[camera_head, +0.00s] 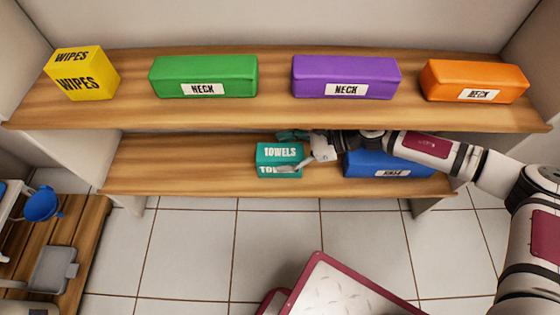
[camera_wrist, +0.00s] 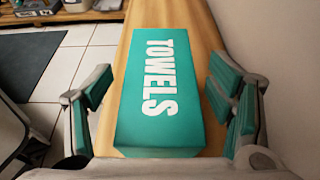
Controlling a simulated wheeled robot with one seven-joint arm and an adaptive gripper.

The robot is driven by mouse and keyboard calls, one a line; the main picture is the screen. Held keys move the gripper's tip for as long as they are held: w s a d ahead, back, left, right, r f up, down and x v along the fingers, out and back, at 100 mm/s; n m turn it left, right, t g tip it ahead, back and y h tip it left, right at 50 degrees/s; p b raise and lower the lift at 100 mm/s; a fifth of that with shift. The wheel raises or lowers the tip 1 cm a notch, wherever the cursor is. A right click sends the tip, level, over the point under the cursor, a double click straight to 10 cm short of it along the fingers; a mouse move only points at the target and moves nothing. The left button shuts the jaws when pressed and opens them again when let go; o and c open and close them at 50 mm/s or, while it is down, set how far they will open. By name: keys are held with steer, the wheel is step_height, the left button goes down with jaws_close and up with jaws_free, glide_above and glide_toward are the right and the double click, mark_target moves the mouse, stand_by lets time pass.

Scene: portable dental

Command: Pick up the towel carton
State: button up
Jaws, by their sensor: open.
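The teal towel carton (camera_head: 280,153), marked "TOWELS", sits on the lower wooden shelf in the head view, left of the blue box. In the wrist view the carton (camera_wrist: 158,85) lies lengthwise between my gripper's fingers. My gripper (camera_head: 298,152) reaches in from the right at the carton. In the wrist view my gripper (camera_wrist: 163,108) is open, one finger on each side of the carton. A gap shows on the left side, and a smaller one on the right. The head view partly hides the carton's right end behind a finger.
A blue box (camera_head: 388,164) lies right of the carton, under my arm. The upper shelf (camera_head: 275,112) overhangs close above, holding a yellow wipes box (camera_head: 82,74) and green (camera_head: 203,76), purple (camera_head: 346,76) and orange (camera_head: 474,81) neck boxes. The lower shelf's left part (camera_head: 180,165) is clear.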

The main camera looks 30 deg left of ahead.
steer(key=shift+c, duration=0.2)
steer(key=c, duration=1.3)
steer(key=shift+r, duration=0.1)
